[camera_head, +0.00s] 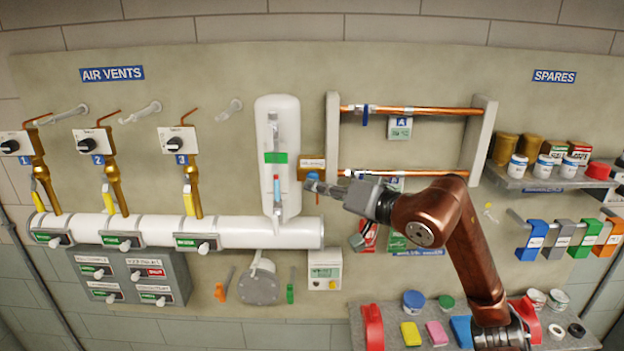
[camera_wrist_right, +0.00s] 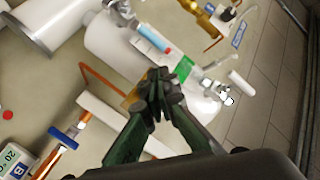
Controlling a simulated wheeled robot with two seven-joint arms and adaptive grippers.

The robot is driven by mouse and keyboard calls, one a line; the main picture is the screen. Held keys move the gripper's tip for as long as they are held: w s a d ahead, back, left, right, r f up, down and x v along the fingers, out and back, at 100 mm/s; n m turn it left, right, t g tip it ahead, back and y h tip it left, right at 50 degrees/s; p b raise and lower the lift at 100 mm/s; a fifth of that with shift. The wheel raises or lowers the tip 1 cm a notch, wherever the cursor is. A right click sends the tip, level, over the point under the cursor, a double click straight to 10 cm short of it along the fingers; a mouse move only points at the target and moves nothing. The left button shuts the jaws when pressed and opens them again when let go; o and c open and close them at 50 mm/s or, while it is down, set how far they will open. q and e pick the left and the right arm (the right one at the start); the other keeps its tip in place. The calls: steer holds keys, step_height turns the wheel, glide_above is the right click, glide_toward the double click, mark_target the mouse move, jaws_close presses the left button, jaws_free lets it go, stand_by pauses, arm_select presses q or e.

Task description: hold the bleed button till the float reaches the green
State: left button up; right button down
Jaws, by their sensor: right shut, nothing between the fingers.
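A white upright tank (camera_head: 290,112) carries a clear sight tube with a green band (camera_head: 276,157). Blue fills the tube's lower part, and a small red float (camera_wrist_right: 168,49) sits at the top of the blue, just below the green band. A tan label plate (camera_head: 312,163) is just right of the tank; it also shows behind my fingers in the wrist view (camera_wrist_right: 134,98). My right gripper (camera_head: 312,184) is shut and empty, its fingertips at this plate's lower edge. They hide the button there, so I cannot tell whether they press it. My left gripper is out of view.
Copper pipes (camera_head: 415,111) on a pale frame run right of the tank. A white horizontal pipe (camera_head: 265,234) passes below it. Air vent valves (camera_head: 113,185) are at left. A spares shelf (camera_head: 545,182) and a cluttered bench (camera_head: 392,335) are at right.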

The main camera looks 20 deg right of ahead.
stand_by(0.7)
steer(key=shift+w+d, duration=0.1)
steer(key=shift+w, duration=0.25)
steer(key=shift+w+d, duration=0.15)
steer(key=shift+w, duration=0.35)
stand_by(0.6)
steer(key=shift+s, duration=0.15)
stand_by(2.8)
steer(key=shift+s+a+b, duration=0.25)
steer(key=shift+s+b, duration=0.05)
steer(key=shift+s, duration=0.45)
steer(key=shift+s+a+b, duration=0.25)
steer(key=shift+s, duration=0.55)
steer(key=shift+s+a+b, duration=0.2)
steer(key=shift+s+b, duration=0.05)
steer(key=shift+s, duration=0.55)
steer(key=shift+s+a+b, duration=0.25)
steer(key=shift+s, duration=0.55)
